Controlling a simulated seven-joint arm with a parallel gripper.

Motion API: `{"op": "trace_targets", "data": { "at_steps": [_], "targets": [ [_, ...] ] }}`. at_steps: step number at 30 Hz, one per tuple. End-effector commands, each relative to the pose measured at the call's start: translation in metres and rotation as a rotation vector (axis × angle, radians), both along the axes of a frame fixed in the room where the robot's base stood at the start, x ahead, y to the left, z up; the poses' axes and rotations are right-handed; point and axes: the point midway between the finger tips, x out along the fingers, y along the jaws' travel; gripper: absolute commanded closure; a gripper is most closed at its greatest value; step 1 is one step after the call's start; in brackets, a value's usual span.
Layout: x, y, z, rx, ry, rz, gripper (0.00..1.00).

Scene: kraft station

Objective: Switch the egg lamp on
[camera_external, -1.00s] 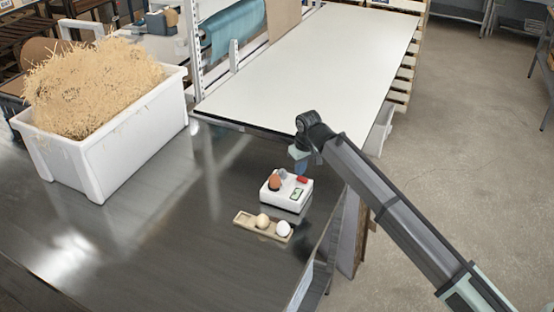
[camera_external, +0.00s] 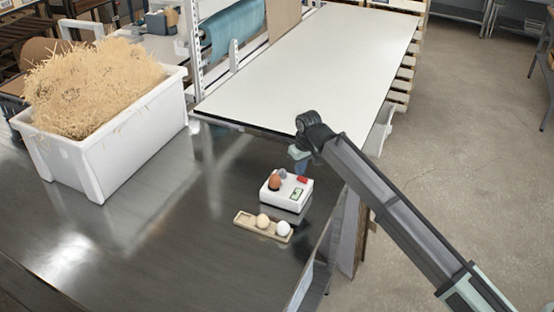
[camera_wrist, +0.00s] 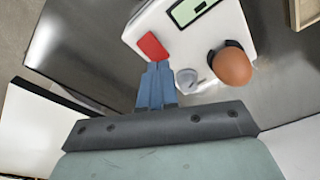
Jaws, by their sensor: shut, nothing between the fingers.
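The egg lamp (camera_external: 284,199) is a small white box on the dark metal table, with a brown egg (camera_external: 275,182) seated on its top. A red switch (camera_external: 302,179), a green-framed panel (camera_external: 297,193) and a grey knob (camera_wrist: 187,78) are also on its top. My gripper (camera_external: 300,168) points down over the box's far edge. In the wrist view its blue fingers (camera_wrist: 158,67) are together and empty, with the tips right beside the red switch (camera_wrist: 152,47). I cannot tell whether they touch it. The brown egg (camera_wrist: 232,67) is to their right.
A wooden tray (camera_external: 245,219) with a cream egg and a white egg lies in front of the lamp. A white bin (camera_external: 108,158) of straw stands at the left. A pale worktop (camera_external: 310,70) is behind. The table between bin and lamp is clear.

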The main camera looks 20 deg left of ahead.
Motion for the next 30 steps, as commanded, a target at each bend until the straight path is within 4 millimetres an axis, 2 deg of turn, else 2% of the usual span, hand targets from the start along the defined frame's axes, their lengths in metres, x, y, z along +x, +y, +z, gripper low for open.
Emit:
{"op": "trace_targets", "data": {
  "at_steps": [30],
  "targets": [
    [0.0, 0.0, -0.0067, 0.0, 0.0, 0.0, 1.0]
  ]
}}
